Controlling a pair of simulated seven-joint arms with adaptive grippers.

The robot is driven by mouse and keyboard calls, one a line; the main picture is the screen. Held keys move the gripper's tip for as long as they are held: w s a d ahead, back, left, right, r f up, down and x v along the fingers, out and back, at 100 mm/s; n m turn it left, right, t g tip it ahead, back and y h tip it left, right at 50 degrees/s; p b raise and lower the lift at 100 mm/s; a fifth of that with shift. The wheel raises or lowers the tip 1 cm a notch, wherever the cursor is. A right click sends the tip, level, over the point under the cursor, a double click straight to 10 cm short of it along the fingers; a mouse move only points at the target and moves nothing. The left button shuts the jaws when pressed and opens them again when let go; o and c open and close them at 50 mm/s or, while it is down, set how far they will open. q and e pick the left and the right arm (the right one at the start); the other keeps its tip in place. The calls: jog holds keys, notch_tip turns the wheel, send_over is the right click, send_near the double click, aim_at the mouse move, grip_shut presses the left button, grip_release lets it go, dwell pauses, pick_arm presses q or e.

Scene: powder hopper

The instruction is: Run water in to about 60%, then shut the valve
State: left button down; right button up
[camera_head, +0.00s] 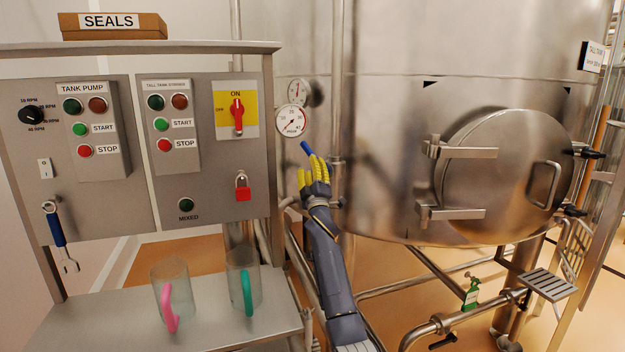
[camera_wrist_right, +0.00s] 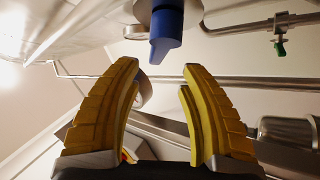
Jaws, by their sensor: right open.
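A blue valve handle (camera_head: 306,148) sticks out by the steel tank (camera_head: 385,110), just below the gauges. My right gripper (camera_head: 317,163) has yellow fingers and is right below and beside this handle. In the wrist view the right gripper (camera_wrist_right: 160,72) is open, with a gap between its fingertips. The blue handle (camera_wrist_right: 166,35) hangs from a metal fitting just beyond the fingertips, near the middle of the gap. It does not look gripped. No water or fill level shows. My left gripper is not in view.
A round pressure gauge (camera_head: 291,121) sits above the handle. The control panel (camera_head: 215,130) stands to the left, over a bench (camera_head: 205,318) with two clear jugs. Pipes run under the tank. A round hatch (camera_head: 500,160) is on the tank's right side.

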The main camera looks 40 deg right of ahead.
jog(key=shift+v, duration=2.5)
dwell(1.2)
